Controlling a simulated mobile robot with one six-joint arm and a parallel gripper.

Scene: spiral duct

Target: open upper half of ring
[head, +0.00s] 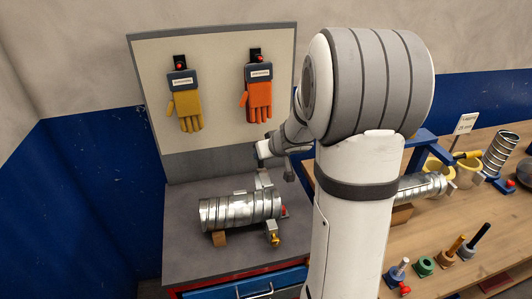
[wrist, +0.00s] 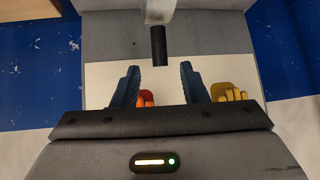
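A shiny ribbed spiral duct (head: 228,211) lies on the grey bench in the head view. Near its right end, a pale grey metal piece (head: 264,181) stands up from the duct and seems to belong to the ring. A brass latch part (head: 273,239) sits low at the front there. In the wrist view a black handle (wrist: 158,46) sticks out from a pale metal piece (wrist: 159,12). My gripper (wrist: 159,67) is open, its two blue fingers apart on either side of the handle's end, with no contact visible. In the head view my gripper (head: 273,151) is above the duct's right end, partly hidden by my arm.
A board (head: 215,110) behind the bench holds a yellow glove (head: 186,110) and an orange glove (head: 259,100). A wooden table (head: 440,225) at the right carries another duct (head: 420,187), yellow cups and several small tools. A blue drawer (head: 250,288) is below the bench.

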